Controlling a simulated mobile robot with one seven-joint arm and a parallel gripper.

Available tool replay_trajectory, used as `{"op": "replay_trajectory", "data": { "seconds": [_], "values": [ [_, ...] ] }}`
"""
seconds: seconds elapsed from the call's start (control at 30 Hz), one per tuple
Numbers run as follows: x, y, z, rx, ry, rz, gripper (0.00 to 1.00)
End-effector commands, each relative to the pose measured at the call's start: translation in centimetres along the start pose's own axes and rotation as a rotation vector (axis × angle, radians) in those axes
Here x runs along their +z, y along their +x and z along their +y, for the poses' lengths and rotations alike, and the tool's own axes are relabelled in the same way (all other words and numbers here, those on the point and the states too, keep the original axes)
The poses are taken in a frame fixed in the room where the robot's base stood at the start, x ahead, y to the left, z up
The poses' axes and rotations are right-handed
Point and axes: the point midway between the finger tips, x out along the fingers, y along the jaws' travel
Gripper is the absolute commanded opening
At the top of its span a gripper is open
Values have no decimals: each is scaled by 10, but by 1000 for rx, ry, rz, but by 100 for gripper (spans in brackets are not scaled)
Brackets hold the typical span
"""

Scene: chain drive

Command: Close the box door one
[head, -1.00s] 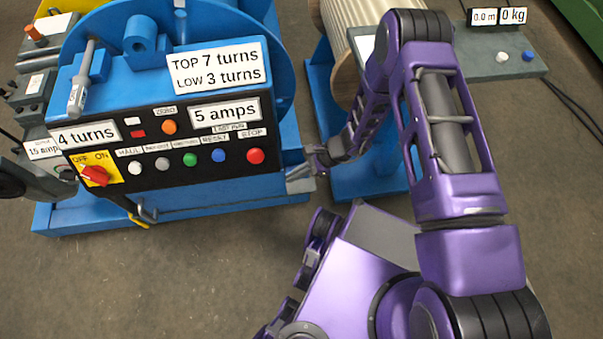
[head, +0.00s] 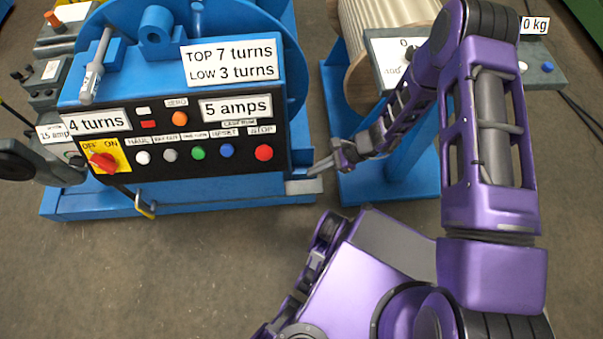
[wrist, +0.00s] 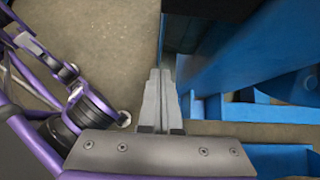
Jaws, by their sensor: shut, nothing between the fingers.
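No door that I can name as box door one stands out in the views. The blue control box (head: 140,65) has a black front panel (head: 215,165) with buttons, a red OFF/ON switch (head: 103,161) and labels. My gripper (head: 314,171) is at the right end of this box, low down, with its fingers pointing left. In the wrist view my gripper (wrist: 158,76) is shut and empty, its two grey fingers side by side. Their tips are near the lower edge of a dark and blue upright part (wrist: 205,50); I cannot tell whether they touch it.
A blue stand (head: 385,188) with a cream drum (head: 375,20) is behind my arm. A grey box with a dial (head: 390,60) is at the upper right. A grey machine (head: 45,165) is at the left. The floor (head: 190,265) in front is clear.

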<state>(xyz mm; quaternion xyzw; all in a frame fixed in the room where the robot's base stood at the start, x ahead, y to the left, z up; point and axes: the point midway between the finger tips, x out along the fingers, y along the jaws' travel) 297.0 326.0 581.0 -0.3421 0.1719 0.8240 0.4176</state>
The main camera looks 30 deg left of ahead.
Motion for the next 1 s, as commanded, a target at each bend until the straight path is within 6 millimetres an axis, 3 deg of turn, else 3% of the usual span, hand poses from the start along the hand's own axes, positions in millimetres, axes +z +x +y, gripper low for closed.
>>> {"op": "replay_trajectory", "data": {
  "seconds": [0.1, 0.23, 0.43, 0.53, 0.77, 1.0],
  "values": [
    [1, -29, -1, -3, 2, 0, 0],
    [0, -49, 0, -1, 2, 1, 0],
    [-1, -62, 0, 1, -16, -6, 0],
    [-4, -62, -1, 0, -106, -38, 0],
    [-18, -55, -6, -56, -609, -199, 0],
    [-36, -57, -6, -225, -1180, -337, 0]
  ]
}}
